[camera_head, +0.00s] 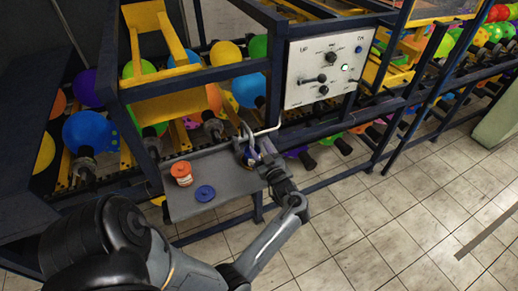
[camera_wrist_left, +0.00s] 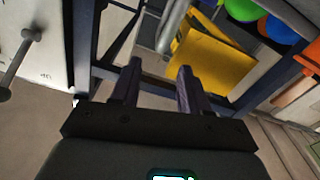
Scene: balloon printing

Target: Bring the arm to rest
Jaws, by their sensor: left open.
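My left arm comes in from the lower left, and its gripper (camera_head: 247,143) is above the right end of a small grey shelf (camera_head: 235,181). In the left wrist view the two fingers (camera_wrist_left: 157,88) stand apart with nothing between them. A small blue item (camera_head: 250,157) shows beside the gripper in the head view, partly hidden; I cannot tell whether they touch. A jar with an orange lid (camera_head: 182,173) stands on the shelf's left part. A blue round lid (camera_head: 205,193) lies near it. My right gripper is not in view.
A grey bent pipe (camera_head: 270,128) runs close to the left gripper. A control panel (camera_head: 329,66) with knobs is mounted on the dark blue frame behind. Yellow guards (camera_head: 175,108) and several balloons fill the machine. The tiled floor (camera_head: 390,215) at right is clear.

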